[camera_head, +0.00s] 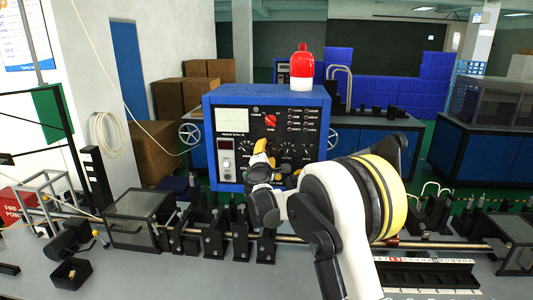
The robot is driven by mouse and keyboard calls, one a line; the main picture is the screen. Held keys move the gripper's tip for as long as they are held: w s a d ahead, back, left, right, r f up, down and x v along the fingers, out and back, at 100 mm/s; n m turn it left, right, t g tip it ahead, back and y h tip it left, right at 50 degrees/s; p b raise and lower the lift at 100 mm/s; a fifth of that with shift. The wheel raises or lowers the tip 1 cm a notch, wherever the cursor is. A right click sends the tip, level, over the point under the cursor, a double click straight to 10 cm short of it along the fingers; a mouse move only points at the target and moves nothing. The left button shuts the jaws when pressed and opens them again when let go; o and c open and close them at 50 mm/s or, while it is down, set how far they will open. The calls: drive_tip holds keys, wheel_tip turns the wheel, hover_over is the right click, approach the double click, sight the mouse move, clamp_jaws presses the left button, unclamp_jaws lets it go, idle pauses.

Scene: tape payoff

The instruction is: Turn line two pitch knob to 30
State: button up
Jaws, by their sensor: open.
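A blue control box (342,120) stands behind the rail, its dark front panel facing me. A row of small black knobs with white scale marks runs along the panel's lower half; one knob (288,149) shows just right of my gripper. The labels are too small to read, so I cannot tell which is the line two pitch knob or where it points. My gripper (262,156), black with yellow parts, is open in front of the knob row. It hides part of the row and the panel below. I cannot tell whether it touches a knob.
The panel also carries a red knob (270,121), a pale screen (232,121) and a small display unit (226,160). A red and white beacon (302,70) stands on top. A metal rail with black brackets (213,240) crosses in front, below my arm.

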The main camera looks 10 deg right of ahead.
clamp_jaws()
drive_tip(key=shift+m, duration=0.3)
drive_tip(key=m+b, duration=0.1)
drive_tip(key=m, duration=0.2)
drive_tip(key=shift+m+b, duration=0.3)
drive_tip(key=shift+m, duration=0.1)
drive_tip(key=m+b, duration=0.1)
drive_tip(key=m, duration=0.3)
drive_tip(key=shift+m, duration=0.3)
drive_tip(key=m+b, duration=0.1)
drive_tip(key=m, duration=0.7)
drive_tip(key=shift+m, duration=0.3)
